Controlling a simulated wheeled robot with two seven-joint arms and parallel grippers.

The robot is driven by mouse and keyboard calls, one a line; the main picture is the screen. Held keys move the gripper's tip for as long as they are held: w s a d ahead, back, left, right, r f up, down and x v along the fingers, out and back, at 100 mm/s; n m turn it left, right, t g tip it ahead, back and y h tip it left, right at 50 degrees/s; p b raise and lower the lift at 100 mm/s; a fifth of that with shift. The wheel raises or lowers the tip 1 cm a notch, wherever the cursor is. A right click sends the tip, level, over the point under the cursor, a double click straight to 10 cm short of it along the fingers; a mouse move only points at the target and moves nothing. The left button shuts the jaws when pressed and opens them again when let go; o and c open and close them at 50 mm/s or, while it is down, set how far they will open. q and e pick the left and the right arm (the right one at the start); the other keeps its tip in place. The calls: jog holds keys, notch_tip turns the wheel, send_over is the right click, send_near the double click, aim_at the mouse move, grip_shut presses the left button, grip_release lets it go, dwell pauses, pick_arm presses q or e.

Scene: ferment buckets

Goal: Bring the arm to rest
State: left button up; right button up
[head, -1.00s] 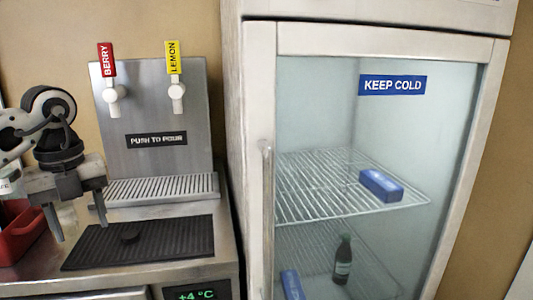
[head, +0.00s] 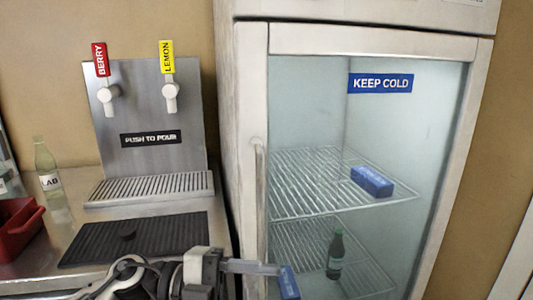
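My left gripper (head: 250,268) is at the bottom middle of the head view, in front of the fridge's lower left side. It is seen from the side, with a grey finger pointing right. The lower part of the gripper is cut off by the picture edge, so its opening is hidden. My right gripper is not in view.
The drink dispenser (head: 150,120) has a berry tap (head: 108,92) and a lemon tap (head: 170,95). A black mat (head: 95,243), red bin (head: 18,228) and clear bottle (head: 47,168) are left.

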pick_arm(q)
jog(key=w+a+f+n+t+y, duration=0.1)
jog(key=a+f+n+t+y, duration=0.2)
jog(key=n+t, duration=0.7)
jog(key=w+a+f+n+t+y, duration=0.2)
jog(key=f+n+t+y, duration=0.1)
jog(key=n+t, duration=0.7)
jog(key=s+a+f+n+g+y, duration=0.3)
jog(key=s+f+n+g+y, duration=0.1)
jog(key=f, duration=0.5)
jog(key=s+a+f+n+g+y, duration=0.3)
jog(key=s+a+f+n+y, duration=0.1)
jog(key=s+f, duration=0.4)
notch_tip(320, 180, down, 2)
jog(key=shift+s+a+n+g+y, duration=0.3)
jog(key=shift+n+g, duration=0.1)
jog(key=shift+n, duration=0.5)
